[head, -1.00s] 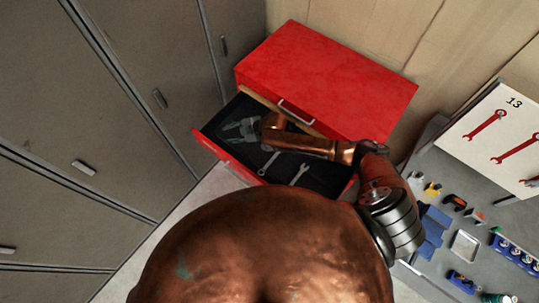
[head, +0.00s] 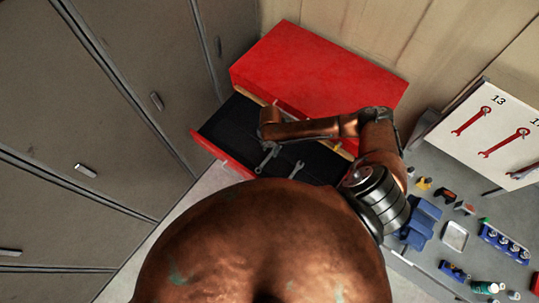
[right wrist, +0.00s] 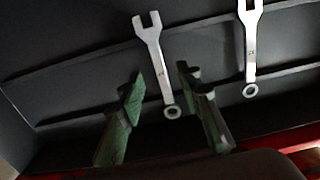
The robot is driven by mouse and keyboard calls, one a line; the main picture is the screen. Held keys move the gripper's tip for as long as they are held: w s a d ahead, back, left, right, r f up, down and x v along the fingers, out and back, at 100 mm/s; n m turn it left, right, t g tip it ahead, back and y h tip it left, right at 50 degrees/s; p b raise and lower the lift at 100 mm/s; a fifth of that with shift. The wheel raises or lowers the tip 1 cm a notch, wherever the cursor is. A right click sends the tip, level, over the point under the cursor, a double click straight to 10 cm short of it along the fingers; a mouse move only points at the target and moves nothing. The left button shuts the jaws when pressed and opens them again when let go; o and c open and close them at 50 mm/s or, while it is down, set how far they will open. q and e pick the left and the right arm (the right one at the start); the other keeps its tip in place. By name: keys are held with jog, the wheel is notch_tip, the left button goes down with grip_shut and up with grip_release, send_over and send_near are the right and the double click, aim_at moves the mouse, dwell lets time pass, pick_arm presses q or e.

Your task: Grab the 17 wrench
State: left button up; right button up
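Two silver wrenches lie in the open drawer (head: 228,127) of the red cabinet. In the head view the left wrench (head: 267,157) is close to my right arm's end and the other wrench (head: 296,169) lies to its right. The right wrist view shows the left wrench (right wrist: 155,62) and the other wrench (right wrist: 250,50), each with an open jaw and a ring end. Their size marks are unreadable. My right gripper (right wrist: 161,76) is open, its green fingers on either side of the left wrench's lower shaft in that view. Contact cannot be told. My left gripper is out of view.
The red cabinet top (head: 315,75) stands behind the drawer, whose front wall (head: 222,153) rises at its near edge. A grey bench at right holds a blue bin (head: 422,222), a metal tray (head: 454,236) and small parts. A wrench board (head: 490,135) stands above it.

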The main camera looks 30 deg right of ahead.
aim_at(270, 155)
jog(key=shift+w+d+f+p, duration=0.1)
jog(key=shift+f+p, duration=0.35)
jog(key=shift+f, duration=1.9)
jog(key=shift+f, duration=0.2)
grip_shut()
